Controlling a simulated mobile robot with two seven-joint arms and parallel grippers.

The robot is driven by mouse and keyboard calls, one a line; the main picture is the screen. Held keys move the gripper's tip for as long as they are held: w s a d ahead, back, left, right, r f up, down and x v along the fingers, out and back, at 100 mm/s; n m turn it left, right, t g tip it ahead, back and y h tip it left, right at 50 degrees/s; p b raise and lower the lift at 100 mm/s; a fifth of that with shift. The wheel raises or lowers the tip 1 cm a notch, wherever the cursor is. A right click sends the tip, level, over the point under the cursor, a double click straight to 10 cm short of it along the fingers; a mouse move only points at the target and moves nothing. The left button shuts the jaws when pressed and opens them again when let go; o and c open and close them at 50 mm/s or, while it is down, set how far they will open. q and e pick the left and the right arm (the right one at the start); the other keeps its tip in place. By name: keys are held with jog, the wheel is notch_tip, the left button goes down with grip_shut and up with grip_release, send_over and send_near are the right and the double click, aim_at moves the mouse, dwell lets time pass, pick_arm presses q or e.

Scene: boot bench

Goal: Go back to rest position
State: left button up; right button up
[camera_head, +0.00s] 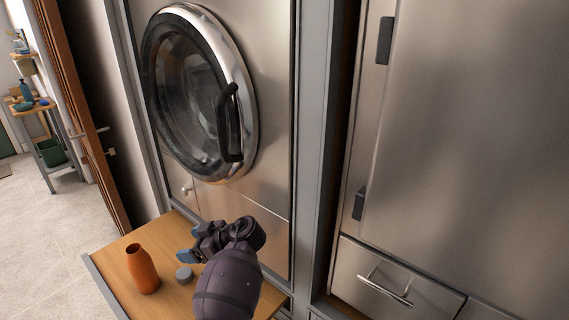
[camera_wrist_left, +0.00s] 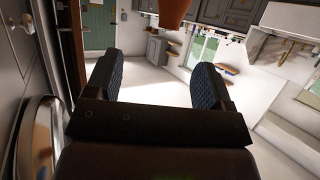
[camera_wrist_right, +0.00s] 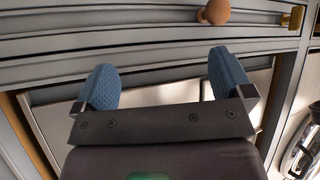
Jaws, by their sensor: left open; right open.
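My left gripper (camera_head: 188,246) reaches out over the wooden bench top (camera_head: 172,290) in the head view, with its dark wrist nearest the camera. In the left wrist view its two blue pads (camera_wrist_left: 155,82) stand wide apart with nothing between them. My right gripper is outside the head view. In the right wrist view its blue pads (camera_wrist_right: 165,82) are also wide apart and empty, in front of grey panels. An orange bottle (camera_head: 142,270) stands upright on the bench top, left of the left gripper and apart from it. An orange shape (camera_wrist_left: 173,12) shows at the top of the left wrist view.
A small grey cap (camera_head: 184,274) lies by the left gripper. A steel front with a closed round door (camera_head: 195,95) rises behind the bench. A tall steel cabinet (camera_head: 470,140) with a drawer handle (camera_head: 385,290) stands right. Open floor (camera_head: 55,235) lies left.

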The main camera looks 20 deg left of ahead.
pick_arm(q)
jog(key=s+f+m+t+h, duration=0.25)
jog(key=s+f+m, duration=0.2)
jog(key=s, duration=0.25)
jog(key=s+f+m+t+h, duration=0.1)
jog(key=s+f+m+h, duration=0.2)
jog(key=s+m, duration=0.3)
jog(key=s+d+r+m+t+h, duration=0.3)
jog(key=s+d+m+h, duration=0.55)
jog(key=s, duration=0.85)
jog(key=w+f+t, duration=0.1)
jog(key=w+f, duration=0.1)
jog(key=w+d+f+t, duration=0.1)
jog(key=w+f+t, duration=0.1)
jog(key=w+f, duration=0.1)
jog(key=w+d+f+m+t+y, duration=0.1)
jog(key=w+f+t, duration=0.1)
jog(key=f, duration=0.1)
jog(key=shift+w+d+f, duration=0.15)
jog(key=shift+w+f, duration=0.05)
jog(key=shift+w+f+t, duration=0.2)
jog(key=shift+f+t, duration=0.45)
jog(key=shift+t, duration=0.2)
